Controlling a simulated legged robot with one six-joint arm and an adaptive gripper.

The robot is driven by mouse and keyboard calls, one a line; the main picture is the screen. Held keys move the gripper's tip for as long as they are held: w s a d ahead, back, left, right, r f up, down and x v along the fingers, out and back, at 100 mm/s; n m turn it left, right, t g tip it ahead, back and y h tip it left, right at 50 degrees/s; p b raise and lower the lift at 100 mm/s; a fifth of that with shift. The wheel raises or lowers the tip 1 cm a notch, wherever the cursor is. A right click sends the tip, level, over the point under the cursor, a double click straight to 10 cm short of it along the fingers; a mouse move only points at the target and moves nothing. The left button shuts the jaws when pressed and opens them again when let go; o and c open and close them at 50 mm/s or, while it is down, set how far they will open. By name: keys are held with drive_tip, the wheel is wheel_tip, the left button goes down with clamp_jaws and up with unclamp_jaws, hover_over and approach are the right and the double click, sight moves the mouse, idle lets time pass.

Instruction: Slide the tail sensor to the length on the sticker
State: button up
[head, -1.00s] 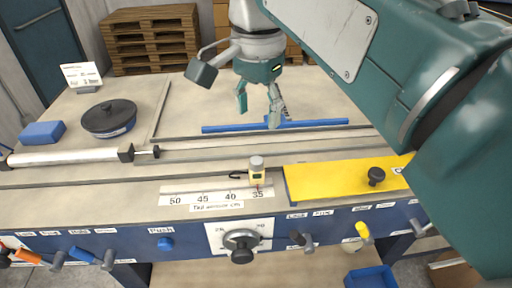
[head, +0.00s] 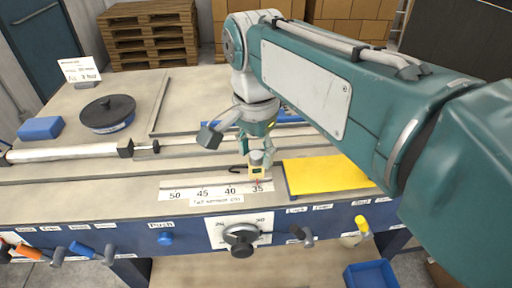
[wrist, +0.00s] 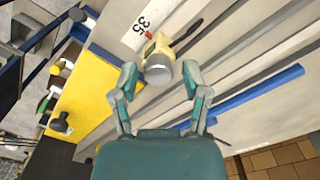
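The tail sensor (head: 256,170) is a small yellow block with a grey knob on top and a red pointer. It stands at the 35 end of the white tail sensor scale (head: 215,191), which reads 50, 45, 40, 35 from left to right. The sticker card (head: 79,69) stands at the back left; its writing is too small to read surely. My gripper (head: 257,153) is just above and behind the sensor. In the wrist view my gripper (wrist: 158,95) is open, with the sensor (wrist: 158,58) between and beyond its fingertips, apart from them.
A yellow plate (head: 325,174) lies just right of the sensor. A blue bar (wrist: 245,98) lies behind it. A black round lid (head: 108,112), a blue block (head: 41,128) and a white cylinder (head: 65,153) are at left. Knobs and levers line the front panel.

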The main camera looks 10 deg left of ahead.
clamp_jaws()
drive_tip(key=a, duration=0.3)
drive_tip(key=s+a, duration=0.1)
drive_tip(key=a, duration=0.2)
drive_tip(key=s+a, duration=0.1)
drive_tip(key=a, duration=0.2)
drive_tip(key=shift+s+a, duration=0.2)
drive_tip(key=shift+a, duration=0.2)
drive_tip(key=shift+o, duration=2.4)
unclamp_jaws()
wheel_tip(320, 180, up, 12)
